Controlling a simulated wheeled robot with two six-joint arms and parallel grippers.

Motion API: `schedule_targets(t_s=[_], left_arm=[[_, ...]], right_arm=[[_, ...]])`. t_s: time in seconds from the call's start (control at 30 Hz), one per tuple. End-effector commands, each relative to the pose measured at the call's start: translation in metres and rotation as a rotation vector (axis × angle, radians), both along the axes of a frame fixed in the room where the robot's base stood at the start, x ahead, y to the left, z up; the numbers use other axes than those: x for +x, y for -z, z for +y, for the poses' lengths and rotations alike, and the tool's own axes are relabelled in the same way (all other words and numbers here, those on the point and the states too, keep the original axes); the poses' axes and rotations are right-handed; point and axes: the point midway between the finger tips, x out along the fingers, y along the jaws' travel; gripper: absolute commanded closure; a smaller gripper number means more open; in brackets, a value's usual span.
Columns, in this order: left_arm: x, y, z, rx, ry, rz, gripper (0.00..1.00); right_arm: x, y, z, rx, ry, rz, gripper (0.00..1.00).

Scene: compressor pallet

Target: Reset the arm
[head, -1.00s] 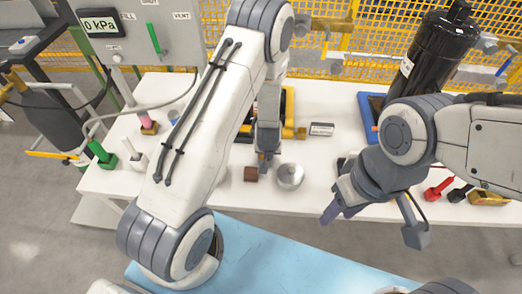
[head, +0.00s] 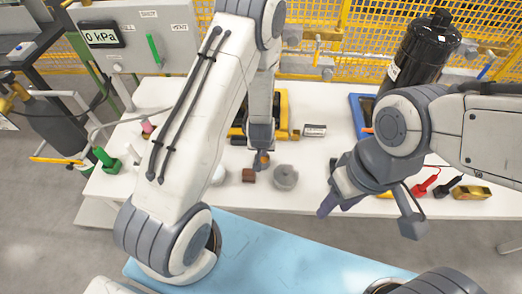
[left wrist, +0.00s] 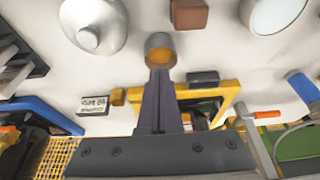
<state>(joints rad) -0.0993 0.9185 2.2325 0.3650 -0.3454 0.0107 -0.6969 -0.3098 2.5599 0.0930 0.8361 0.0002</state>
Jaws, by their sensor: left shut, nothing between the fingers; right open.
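My left gripper (head: 262,158) points down over the white table, its fingers shut and empty. In the left wrist view the closed fingers (left wrist: 160,90) end at a small grey ring-like piece with an orange-brown inside (left wrist: 160,48); whether they touch is unclear. A brown block (head: 248,175) and a round grey knobbed piece (head: 285,177) lie close to the fingertips. They also show in the left wrist view as a brown block (left wrist: 188,14) and a knobbed dome (left wrist: 92,22). My right gripper (head: 370,216) is open and empty, in front of the table's right part.
A yellow-and-black case (head: 283,112) and a small labelled box (head: 315,131) stand behind the left gripper. A black tank (head: 425,50) stands at the back right. Red and black clamps (head: 425,186) lie at the right.

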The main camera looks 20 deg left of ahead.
Motion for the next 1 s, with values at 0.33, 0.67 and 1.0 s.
schedule_targets(t_s=[0.33,0.67,1.0], left_arm=[[-0.006,-0.023,-0.003,0.000,0.002,0.000,1.00],[-0.014,-0.087,-0.061,-0.060,0.166,0.033,1.00],[-0.128,-0.224,-0.146,-0.102,0.605,0.178,1.00]], right_arm=[[0.000,-0.019,0.000,0.000,0.001,0.000,0.54],[0.000,-0.018,0.000,0.000,0.001,0.000,0.54],[0.000,-0.016,0.000,0.000,0.001,0.000,0.54]])
